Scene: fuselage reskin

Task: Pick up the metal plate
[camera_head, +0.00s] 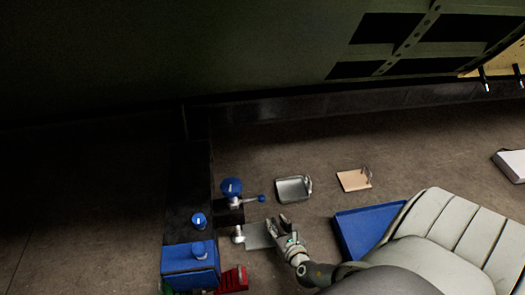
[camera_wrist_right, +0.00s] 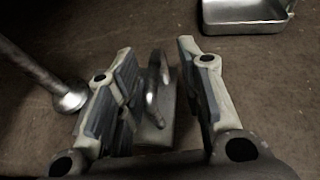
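A grey metal plate (camera_head: 259,236) lies flat on the brown surface, just left of my right gripper (camera_head: 280,224) in the head view. In the right wrist view, the plate (camera_wrist_right: 158,136) shows below and between the fingers, with an upright curved metal handle (camera_wrist_right: 157,85) on it. My right gripper (camera_wrist_right: 157,50) is open, its two fingers on either side of the handle. The handle looks nearer the left finger; whether they touch, I cannot tell. Much of the plate is hidden by the gripper. My left gripper is in neither view.
A shallow metal tray (camera_head: 293,189) and a tan plate with a handle (camera_head: 353,180) lie behind. A blue-knobbed tool (camera_head: 231,188), a blue box (camera_head: 190,266) and a round-ended metal tool (camera_head: 238,235) are left. A blue tray (camera_head: 362,232) is right.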

